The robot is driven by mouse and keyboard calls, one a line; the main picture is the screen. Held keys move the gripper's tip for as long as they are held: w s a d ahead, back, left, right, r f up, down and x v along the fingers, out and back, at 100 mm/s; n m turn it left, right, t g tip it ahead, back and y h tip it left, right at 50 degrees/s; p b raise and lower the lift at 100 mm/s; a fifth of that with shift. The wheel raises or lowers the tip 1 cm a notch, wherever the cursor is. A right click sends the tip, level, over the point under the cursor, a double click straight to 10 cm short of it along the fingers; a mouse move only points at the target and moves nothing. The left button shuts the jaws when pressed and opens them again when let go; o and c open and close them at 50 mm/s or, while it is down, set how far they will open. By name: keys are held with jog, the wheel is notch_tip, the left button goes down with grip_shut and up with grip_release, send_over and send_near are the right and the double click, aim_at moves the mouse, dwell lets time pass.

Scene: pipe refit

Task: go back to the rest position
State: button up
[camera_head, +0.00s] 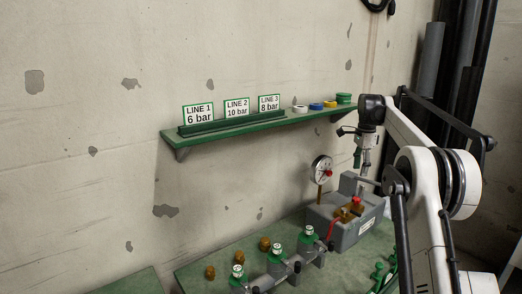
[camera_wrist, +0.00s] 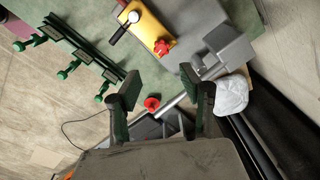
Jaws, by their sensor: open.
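My gripper (camera_wrist: 162,98) is open in the wrist view, its two dark finger pads apart with nothing held between them. In the head view my gripper (camera_head: 361,158) hangs from my white arm at the right, pointing down above the grey block unit. The grey unit (camera_head: 345,232) stands on the green bench and carries a brass fitting with a red knob (camera_head: 356,201). A round pressure gauge (camera_head: 321,168) stands beside it. In the wrist view a yellow block with a red knob (camera_wrist: 162,46) lies beyond the fingers.
A green wall shelf (camera_head: 250,127) holds three line signs, several tape rolls and a green stack, close to my arm. Green-topped valves (camera_head: 306,236) and brass fittings (camera_head: 265,243) stand on the bench (camera_head: 210,262). In the wrist view a white cloth-like thing (camera_wrist: 231,95) lies right of the fingers.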

jog(key=s+a+r+n+t, duration=0.2)
jog(key=s+a+r+n, duration=0.35)
jog(key=s+a, duration=0.4)
jog(key=s+a+r+n+t, duration=0.1)
jog(key=s+a+r+n, duration=0.45)
jog(key=s, duration=0.65)
jog(key=s+a+f+n+t, duration=0.1)
jog(key=s+a+f+n, duration=0.1)
jog(key=s, duration=0.7)
jog(key=s+a+f+n+t, duration=0.1)
jog(key=s+a+f, duration=0.3)
jog(key=s, duration=0.6)
jog(key=s+a+f+n+t, duration=0.2)
jog(key=s+a+f+n, duration=0.1)
jog(key=s+f, duration=0.4)
jog(key=s+n, duration=0.1)
jog(key=s, duration=0.2)
jog(key=shift+s, duration=0.2)
